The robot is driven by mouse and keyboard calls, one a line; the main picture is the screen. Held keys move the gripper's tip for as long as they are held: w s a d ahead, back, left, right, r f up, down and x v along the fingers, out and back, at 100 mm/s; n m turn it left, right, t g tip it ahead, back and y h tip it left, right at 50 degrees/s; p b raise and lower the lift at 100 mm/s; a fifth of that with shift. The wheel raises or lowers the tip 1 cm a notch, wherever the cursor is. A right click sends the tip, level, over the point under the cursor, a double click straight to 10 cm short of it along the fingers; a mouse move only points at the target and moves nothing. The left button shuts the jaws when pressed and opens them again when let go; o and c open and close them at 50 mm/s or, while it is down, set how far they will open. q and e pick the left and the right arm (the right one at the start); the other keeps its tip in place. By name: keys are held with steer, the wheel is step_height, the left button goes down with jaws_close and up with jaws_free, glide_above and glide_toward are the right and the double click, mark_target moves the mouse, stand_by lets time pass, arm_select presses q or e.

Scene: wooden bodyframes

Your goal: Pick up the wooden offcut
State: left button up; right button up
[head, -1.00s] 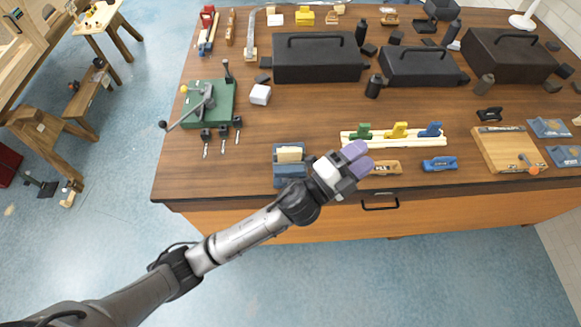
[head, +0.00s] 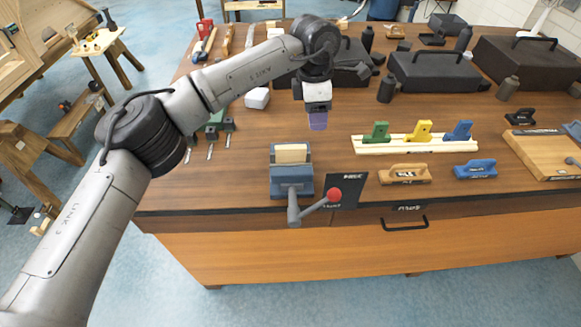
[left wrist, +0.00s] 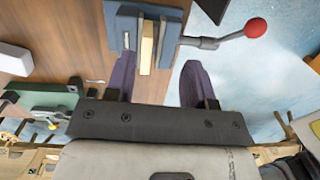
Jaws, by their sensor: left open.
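The wooden offcut (head: 291,153) is a pale block held upright between the jaws of a blue vise (head: 291,182) at the table's front edge. In the left wrist view, the offcut (left wrist: 148,45) shows as a pale strip between the blue vise jaws (left wrist: 172,38). My left gripper (head: 317,122) points down, a little behind and right of the vise in the head view. In the left wrist view, its two purple fingers (left wrist: 157,84) are apart with nothing between them. The offcut lies ahead of them, not touching. My right gripper is not in view.
The vise handle with its red knob (head: 334,195) sticks out right. A white block (head: 257,98) lies back left. A rack with colored pieces (head: 415,145), a tan plane (head: 404,174) and a blue plane (head: 475,171) are to the right. Dark toolboxes (head: 435,70) stand behind.

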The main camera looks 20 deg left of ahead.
mark_target(304, 146)
arm_select(q)
steer(key=shift+y, duration=0.6)
steer(key=a+f, duration=0.1)
steer(key=f, duration=0.1)
steer(key=f+b, duration=0.1)
steer(key=f, duration=0.1)
steer(key=a+f+b, duration=0.1)
steer(key=f, duration=0.2)
steer(key=shift+a+f, duration=0.1)
steer(key=shift+a, duration=0.25)
steer(key=shift+s+d+f+b, duration=0.1)
steer(key=shift+f+b, duration=0.75)
steer(key=shift+f, duration=1.75)
steer(key=shift+c, duration=0.5)
jaws_close()
